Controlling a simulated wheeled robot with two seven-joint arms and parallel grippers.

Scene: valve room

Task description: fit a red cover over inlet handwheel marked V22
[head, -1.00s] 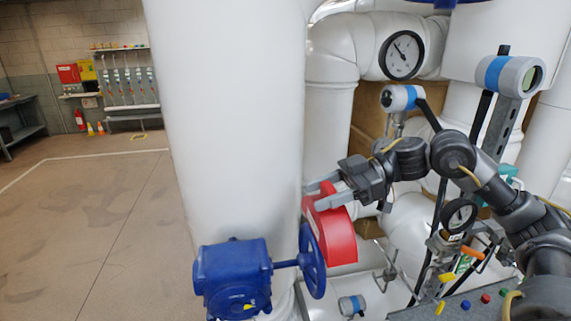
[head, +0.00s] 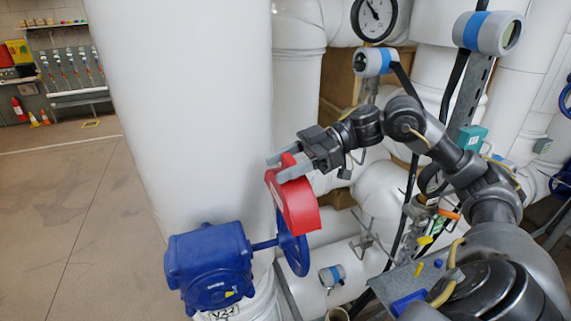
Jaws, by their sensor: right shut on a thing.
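My right gripper (head: 282,168) is shut on the red cover (head: 299,205), gripping its upper edge. The cover is tilted, its curved body hanging down to the right. It overlaps the top of the blue handwheel (head: 292,250) in the head view; I cannot tell whether they touch. The lower part of the wheel is uncovered and stands upright on a shaft from the blue gearbox (head: 210,265). A partly cut-off tag below the gearbox (head: 225,314) seems to read V22. My left gripper is not in view.
A thick white pipe (head: 185,120) rises behind the gearbox. Gauges and a blue-banded transmitter (head: 488,33) crowd the right side near my arm. A grey shelf (head: 425,285) with small coloured items is at the lower right. Open floor lies to the left.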

